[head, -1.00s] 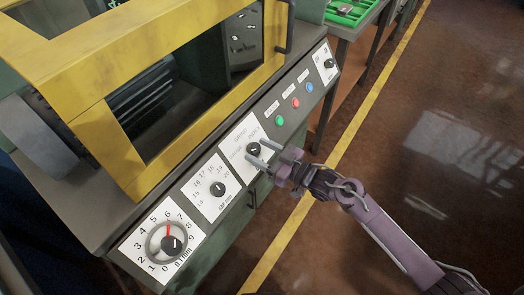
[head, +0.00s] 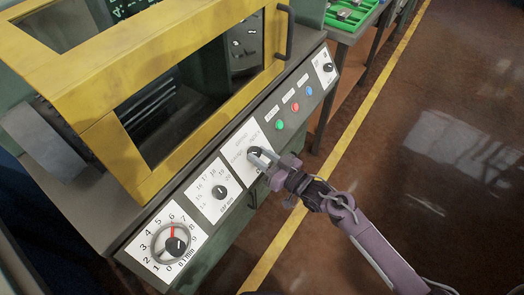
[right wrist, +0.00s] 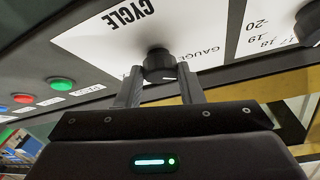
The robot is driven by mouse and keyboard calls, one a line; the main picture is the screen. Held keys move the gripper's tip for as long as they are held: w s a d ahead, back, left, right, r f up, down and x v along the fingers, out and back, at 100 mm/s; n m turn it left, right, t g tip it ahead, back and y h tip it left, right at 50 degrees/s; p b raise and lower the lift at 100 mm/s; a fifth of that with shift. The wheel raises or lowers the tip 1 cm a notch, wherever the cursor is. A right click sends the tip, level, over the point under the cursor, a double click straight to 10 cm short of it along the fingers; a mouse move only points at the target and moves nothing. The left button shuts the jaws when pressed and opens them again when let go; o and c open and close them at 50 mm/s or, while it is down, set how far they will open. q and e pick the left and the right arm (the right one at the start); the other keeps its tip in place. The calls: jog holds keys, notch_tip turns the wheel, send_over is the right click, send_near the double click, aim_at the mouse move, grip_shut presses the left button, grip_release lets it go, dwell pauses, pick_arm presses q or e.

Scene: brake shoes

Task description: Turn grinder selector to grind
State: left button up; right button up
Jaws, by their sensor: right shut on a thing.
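The selector knob (head: 254,151) is a small black knob on a white plate on the machine's sloped front panel. In the right wrist view the knob (right wrist: 159,64) stands beside the printed words CYCLE and GAUGE, and the other words are hidden or cut off. My right gripper (head: 264,160) reaches it from the lower right, with one finger on each side. In the right wrist view the right gripper (right wrist: 160,84) is shut on the knob, which partly hides its pointer. My left gripper is not in view.
Green (head: 280,125), red (head: 295,107) and blue (head: 309,91) buttons sit along the panel, with another knob (head: 328,68) beyond. A smaller dial (head: 219,192) and a large numbered dial (head: 172,245) lie nearer. A yellow-framed guard (head: 125,135) rises behind. The floor at right is clear.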

jog(key=m+h+p, duration=0.1)
jog(key=m, duration=0.1)
jog(key=m+t+h+p, duration=0.1)
jog(key=m+p, duration=0.1)
jog(key=m, duration=0.1)
jog(key=m+t+h+p, duration=0.1)
jog(key=m+h+p, duration=0.1)
jog(key=shift+s+a+r, duration=0.25)
jog(key=shift+r, duration=0.1)
jog(key=shift+a+f+m+h+p, duration=0.1)
jog(key=shift+m+h+p, duration=1.5)
jog(key=shift+m, duration=0.8)
jog(key=o, duration=1)
jog(key=v, duration=0.8)
jog(key=shift+f, duration=0.15)
